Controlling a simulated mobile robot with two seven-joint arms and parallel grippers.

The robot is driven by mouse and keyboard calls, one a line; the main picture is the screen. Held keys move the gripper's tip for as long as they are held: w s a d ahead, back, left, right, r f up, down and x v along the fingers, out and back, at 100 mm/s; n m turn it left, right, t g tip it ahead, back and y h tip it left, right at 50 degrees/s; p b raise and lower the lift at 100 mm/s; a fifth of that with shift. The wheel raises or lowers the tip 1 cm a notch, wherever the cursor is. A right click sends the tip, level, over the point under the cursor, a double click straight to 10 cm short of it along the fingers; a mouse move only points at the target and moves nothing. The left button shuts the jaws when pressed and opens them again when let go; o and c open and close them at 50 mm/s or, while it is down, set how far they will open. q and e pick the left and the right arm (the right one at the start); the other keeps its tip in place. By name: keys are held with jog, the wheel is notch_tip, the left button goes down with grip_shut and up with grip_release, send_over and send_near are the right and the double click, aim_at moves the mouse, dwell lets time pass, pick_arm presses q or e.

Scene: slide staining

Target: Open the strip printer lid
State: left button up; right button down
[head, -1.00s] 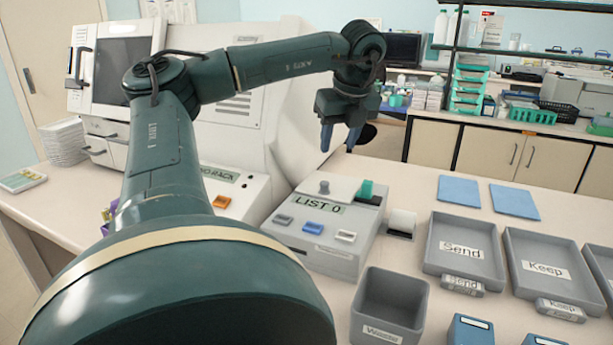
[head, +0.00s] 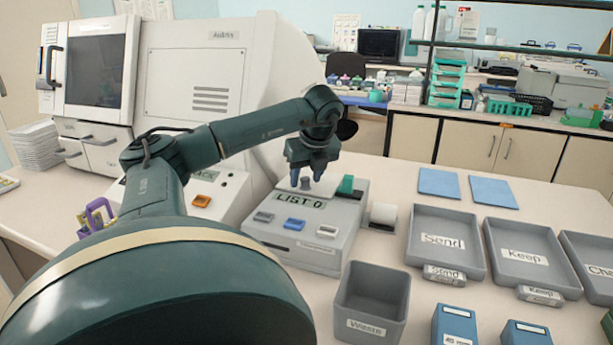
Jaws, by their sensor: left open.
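The strip printer (head: 335,242) is a grey box on the bench with a "LIST 0" display and several buttons on its front. A small grey knob (head: 306,184) stands on its top towards the back, and a green part (head: 346,185) sits to the right of it. The top looks closed, though my gripper hides part of it. My left gripper (head: 307,178) points down with open fingers at the knob, one finger to each side of it in the picture. I cannot tell whether they touch it. My right gripper is not in view.
A white paper roll (head: 383,215) is at the printer's right side. A grey Waste bin (head: 371,298) stands in front. Send (head: 413,245) and Keep (head: 490,252) trays lie to the right, with blue sheets (head: 438,183) behind. A large white machine (head: 190,75) stands behind my left arm.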

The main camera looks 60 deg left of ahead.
pick_arm(q)
jog(key=shift+c, duration=0.3)
grip_shut()
dwell(0.3)
